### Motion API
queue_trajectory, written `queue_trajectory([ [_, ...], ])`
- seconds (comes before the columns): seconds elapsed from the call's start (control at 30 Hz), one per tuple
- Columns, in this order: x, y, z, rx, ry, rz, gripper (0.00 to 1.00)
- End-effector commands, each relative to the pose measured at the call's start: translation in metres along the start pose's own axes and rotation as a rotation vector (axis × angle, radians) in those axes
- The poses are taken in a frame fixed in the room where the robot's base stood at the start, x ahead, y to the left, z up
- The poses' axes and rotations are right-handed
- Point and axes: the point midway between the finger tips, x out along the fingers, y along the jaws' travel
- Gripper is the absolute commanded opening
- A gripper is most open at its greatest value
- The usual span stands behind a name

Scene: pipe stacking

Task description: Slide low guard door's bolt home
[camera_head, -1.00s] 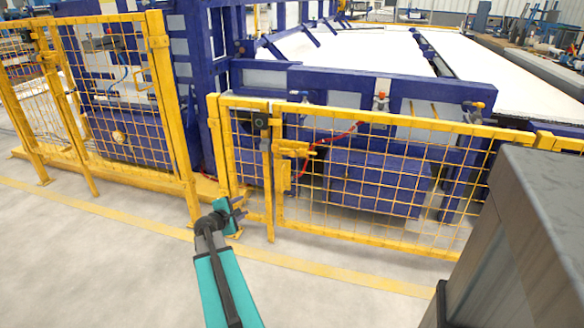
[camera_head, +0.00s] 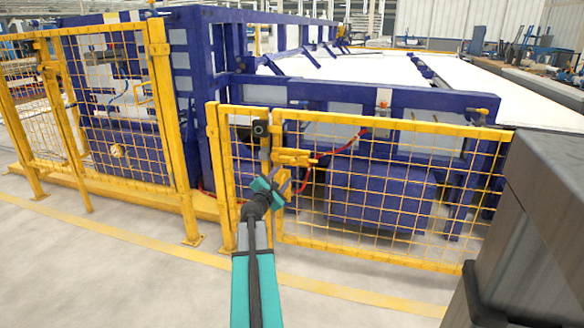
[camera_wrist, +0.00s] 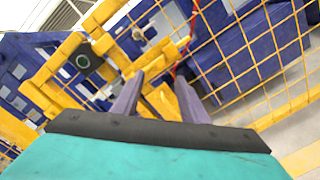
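The low guard door (camera_head: 390,123) is a yellow mesh gate right of centre in the head view. Its yellow bolt (camera_head: 293,156) sits at the door's upper left edge, beside the post. My gripper (camera_head: 274,186) is just below and left of the bolt, in front of the fence. In the wrist view the two grey fingers of my gripper (camera_wrist: 160,98) are spread, with yellow bolt and latch parts (camera_wrist: 158,50) beyond and between them. No grip on the bolt shows. How far the bolt reaches into its keeper is unclear.
A dark round fitting (camera_head: 260,129) is on the post left of the bolt. Behind the door stands a blue machine (camera_head: 380,185). A taller yellow fence (camera_head: 160,110) is at left. A grey box (camera_head: 540,190) blocks the near right. Floor in front is clear.

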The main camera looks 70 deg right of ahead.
Motion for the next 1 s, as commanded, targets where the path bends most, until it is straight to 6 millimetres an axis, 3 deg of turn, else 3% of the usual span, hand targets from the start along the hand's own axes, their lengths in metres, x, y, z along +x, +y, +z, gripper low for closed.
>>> queue_trajectory([
  [0.37, 0.006, -0.001, -0.001, 0.002, 0.0, -0.001, 0.4],
  [1.0, 0.062, -0.001, -0.001, 0.002, 0.0, -0.002, 0.4],
])
